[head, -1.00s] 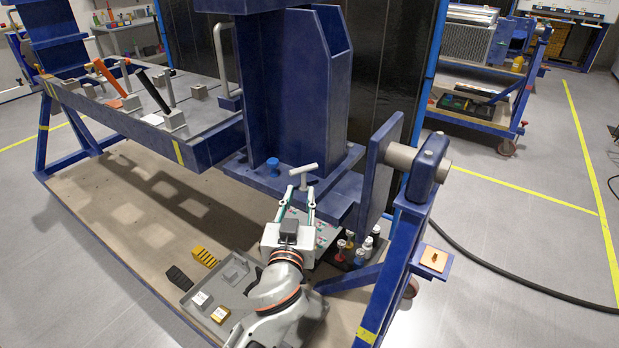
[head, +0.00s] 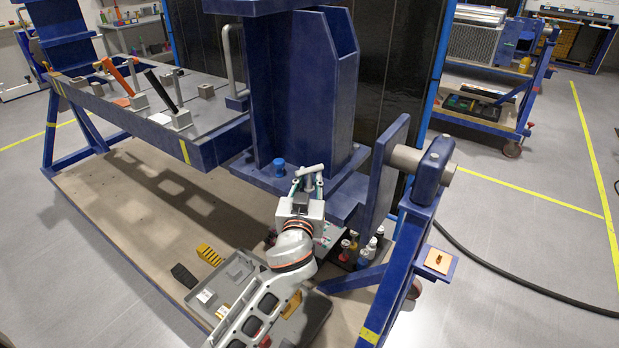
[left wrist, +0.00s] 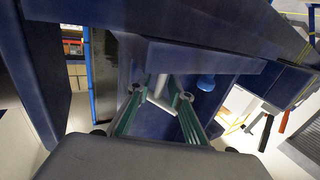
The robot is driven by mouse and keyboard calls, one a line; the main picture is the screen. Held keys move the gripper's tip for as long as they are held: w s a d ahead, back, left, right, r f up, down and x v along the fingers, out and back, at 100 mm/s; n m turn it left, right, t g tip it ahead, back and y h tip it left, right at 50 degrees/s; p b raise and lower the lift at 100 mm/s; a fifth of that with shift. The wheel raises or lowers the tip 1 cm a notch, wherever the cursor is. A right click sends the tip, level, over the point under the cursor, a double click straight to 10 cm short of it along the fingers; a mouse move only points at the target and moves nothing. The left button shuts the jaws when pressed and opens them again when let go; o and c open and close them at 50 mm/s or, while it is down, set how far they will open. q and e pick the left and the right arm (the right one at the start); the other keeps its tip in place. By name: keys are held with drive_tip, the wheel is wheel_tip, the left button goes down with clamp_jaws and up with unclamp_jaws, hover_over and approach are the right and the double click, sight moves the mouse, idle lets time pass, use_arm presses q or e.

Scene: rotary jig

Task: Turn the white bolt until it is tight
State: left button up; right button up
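The white bolt (head: 309,170) has a T-shaped top with a crossbar and stands on the blue jig plate, right of a blue knob (head: 279,166). My left gripper (head: 307,184) is at the bolt, just in front of and below its crossbar in the head view. In the left wrist view the two teal-sided fingers (left wrist: 162,95) are spread apart, and the bolt (left wrist: 158,86) shows between their tips with gaps on both sides. The blue knob (left wrist: 206,82) is right of the fingers there. The bolt's lower end is hidden. My right gripper is not in view.
The tall blue column (head: 300,90) rises behind the bolt, and an upright blue plate (head: 385,170) stands to the right. Small bottles (head: 365,250) stand below right. A grey tray (head: 315,318) lies under my arm. Toggle clamps (head: 165,95) stand on the left bench.

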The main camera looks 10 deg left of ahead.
use_arm(q)
clamp_jaws()
